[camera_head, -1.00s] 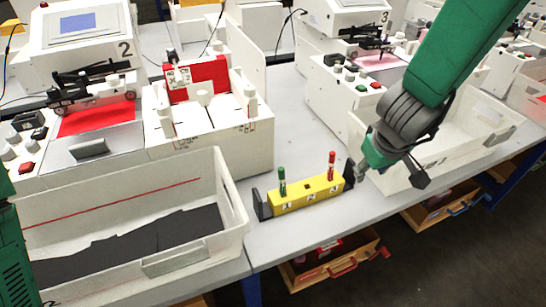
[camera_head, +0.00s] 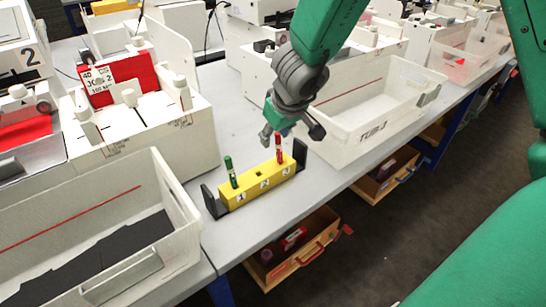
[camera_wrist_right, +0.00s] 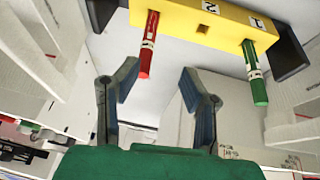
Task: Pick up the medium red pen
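The red pen (camera_head: 278,150) stands upright in slot 3 of the yellow holder (camera_head: 257,188). It also shows in the right wrist view (camera_wrist_right: 148,48), its free end pointing toward the gap between the fingers. My right gripper (camera_head: 292,130) is above and just behind the pen in the head view. In the wrist view its two fingers (camera_wrist_right: 158,85) are spread with nothing between them, and the red pen's end is just beyond the gap, left of its middle. A green pen (camera_head: 231,172) stands in slot 1; slot 2 is empty. My left gripper is out of view.
A white tub marked TUB-3 (camera_head: 372,142) stands to the right of the holder. Another white tub (camera_head: 183,212) stands to the left. A white plotter station with a red panel (camera_head: 118,80) is behind left. Grey table (camera_head: 225,100) is bare behind the holder.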

